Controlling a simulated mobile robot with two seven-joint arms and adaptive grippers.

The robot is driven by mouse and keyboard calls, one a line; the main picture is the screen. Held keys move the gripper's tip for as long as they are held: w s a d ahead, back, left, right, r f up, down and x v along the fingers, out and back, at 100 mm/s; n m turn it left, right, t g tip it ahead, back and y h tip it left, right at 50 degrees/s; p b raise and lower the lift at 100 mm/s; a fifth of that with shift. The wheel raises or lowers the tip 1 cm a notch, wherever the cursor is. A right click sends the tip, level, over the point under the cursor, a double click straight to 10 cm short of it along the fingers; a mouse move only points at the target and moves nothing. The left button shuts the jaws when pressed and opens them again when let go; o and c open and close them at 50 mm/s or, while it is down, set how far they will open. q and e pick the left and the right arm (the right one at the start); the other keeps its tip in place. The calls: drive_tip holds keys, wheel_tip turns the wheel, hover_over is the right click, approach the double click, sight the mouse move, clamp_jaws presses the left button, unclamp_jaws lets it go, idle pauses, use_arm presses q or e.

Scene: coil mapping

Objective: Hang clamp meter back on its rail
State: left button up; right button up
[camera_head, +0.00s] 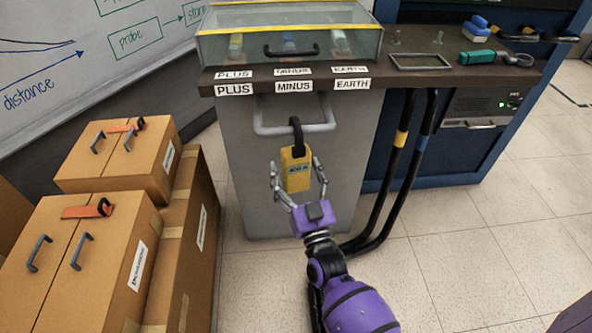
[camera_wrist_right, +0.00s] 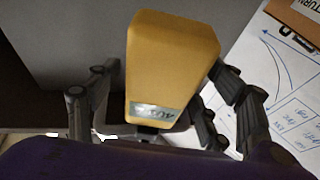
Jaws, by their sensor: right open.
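The yellow clamp meter (camera_head: 296,178) is upright in front of the grey cabinet, its black jaw (camera_head: 297,132) at the top. The jaw overlaps the grey rail (camera_head: 268,130) on the cabinet front; it looks hooked over the bar. My right gripper (camera_head: 295,164) is open, one finger on each side of the meter's body, with gaps visible. In the right wrist view the meter's yellow body (camera_wrist_right: 170,60) stands between the spread fingers, its small display facing the camera. My left gripper is out of view.
A clear-lidded case (camera_head: 290,45) stands on the worktop above PLUS, MINUS and EARTH labels. Black cables (camera_head: 412,170) hang right of the cabinet. Cardboard boxes (camera_head: 105,225) with handles stand at left. The tiled floor (camera_head: 480,240) at right is mostly clear.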

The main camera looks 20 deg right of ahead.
drive_tip(key=shift+f, duration=0.1)
drive_tip(key=v, duration=1.2)
use_arm(q)
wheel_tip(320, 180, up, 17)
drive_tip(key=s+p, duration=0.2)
drive_tip(key=p, duration=1.9)
use_arm(e)
drive_tip(key=s+a+r+n+g+y, duration=0.15)
drive_tip(key=s+g, duration=0.35)
drive_tip(key=s, duration=0.6)
drive_tip(key=s+g+y, duration=0.2)
drive_tip(key=s+g, duration=0.4)
drive_tip(key=s, duration=0.4)
use_arm(q)
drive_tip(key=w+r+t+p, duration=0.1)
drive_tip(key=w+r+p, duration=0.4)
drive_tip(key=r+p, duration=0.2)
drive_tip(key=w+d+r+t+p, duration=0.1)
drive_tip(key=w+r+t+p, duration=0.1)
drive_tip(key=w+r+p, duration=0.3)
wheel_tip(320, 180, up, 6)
drive_tip(key=p, duration=0.3)
use_arm(e)
drive_tip(key=s+d+r+g+h, duration=0.1)
drive_tip(key=s+d+r, duration=0.1)
drive_tip(key=s+r, duration=1.1)
wheel_tip(320, 180, up, 2)
drive_tip(key=shift+s+r+g, duration=0.25)
drive_tip(key=shift+s+g, duration=0.05)
drive_tip(key=shift+g, duration=0.1)
